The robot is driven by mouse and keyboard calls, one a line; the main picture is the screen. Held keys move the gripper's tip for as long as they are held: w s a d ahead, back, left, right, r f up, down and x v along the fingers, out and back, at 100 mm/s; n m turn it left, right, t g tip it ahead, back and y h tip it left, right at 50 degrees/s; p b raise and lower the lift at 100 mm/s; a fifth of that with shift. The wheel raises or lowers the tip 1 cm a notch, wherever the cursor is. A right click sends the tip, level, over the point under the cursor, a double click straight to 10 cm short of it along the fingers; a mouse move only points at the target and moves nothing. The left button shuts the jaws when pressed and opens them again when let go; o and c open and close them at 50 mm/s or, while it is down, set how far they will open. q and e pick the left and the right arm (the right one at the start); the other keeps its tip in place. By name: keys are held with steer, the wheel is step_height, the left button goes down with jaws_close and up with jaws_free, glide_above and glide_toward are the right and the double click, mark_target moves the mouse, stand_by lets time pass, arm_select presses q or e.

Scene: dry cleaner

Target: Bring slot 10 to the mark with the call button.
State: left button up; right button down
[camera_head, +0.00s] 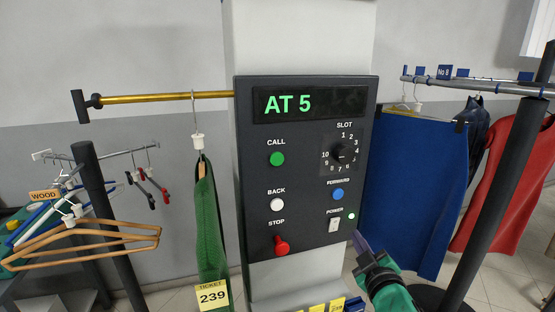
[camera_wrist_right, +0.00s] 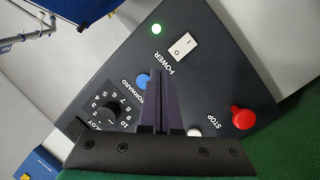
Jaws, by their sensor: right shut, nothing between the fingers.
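The dark control panel (camera_head: 305,240) stands upright on a pale column; its display (camera_head: 310,104) reads AT 5. The green CALL button (camera_head: 277,159) sits on its left side, above the white BACK button (camera_head: 277,204) and red STOP button (camera_head: 281,245). The black SLOT dial (camera_head: 342,152), numbered 1 to 10, is at right; I cannot tell its pointer setting. The blue FORWARD button (camera_head: 338,194) is below the dial. My right gripper (camera_head: 359,240) is shut and empty by the panel's lower right edge; its fingers (camera_wrist_right: 160,100) also show in the right wrist view. My left gripper is not in view.
A white POWER switch (camera_head: 335,225) sits beside a lit green lamp (camera_head: 351,216). A brass rail (camera_head: 150,98) at left holds a green garment (camera_head: 206,220) ticketed 239. Numbered rail (camera_head: 480,84) at right carries blue and red garments. Wooden hangers (camera_head: 90,237) hang far left.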

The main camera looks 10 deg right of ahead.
steer(key=a+r+n+t+y, duration=0.3)
steer(key=r+n+y, duration=0.15)
steer(key=r, duration=0.35)
steer(key=a+r+n+t+y, duration=0.3)
steer(key=r+n, duration=0.3)
steer(key=r, duration=0.2)
steer(key=s+a+r+n+g+y, duration=0.2)
steer(key=a+n+g+y, duration=0.6)
steer(key=n, duration=0.9)
steer(key=a+y, duration=0.1)
steer(key=y, duration=0.2)
steer(key=shift+g, duration=0.4)
steer(key=shift+w, duration=0.1)
